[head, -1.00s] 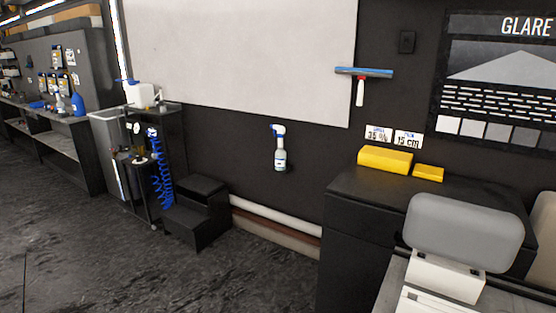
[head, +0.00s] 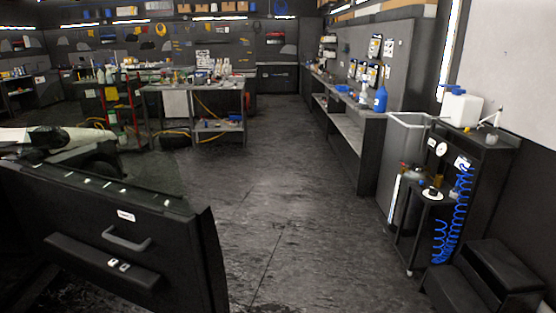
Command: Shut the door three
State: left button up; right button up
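A dark door panel (head: 85,232), seemingly a car door, stands at the lower left of the head view. It shows its inner side, with a grey pull handle (head: 126,239), an armrest with small switches (head: 118,265) and a small white label. Its free edge is at the right, and the floor beside it is clear. A number on the door is not readable. Neither of my grippers is in view.
Open dark floor (head: 270,200) runs from the door to the back. A workbench (head: 195,88) stands beyond it. At the right are a shelf bench (head: 345,125), a trolley with a blue coiled hose (head: 453,215) and black steps (head: 485,280).

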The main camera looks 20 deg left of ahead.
aim_at(79, 221)
jog(key=i+u, duration=0.4)
jog(key=i+l+u, duration=0.2)
jog(key=i+u, duration=0.2)
jog(key=i+l+u, duration=0.45)
jog(key=i+j, duration=0.05)
jog(key=j, duration=0.05)
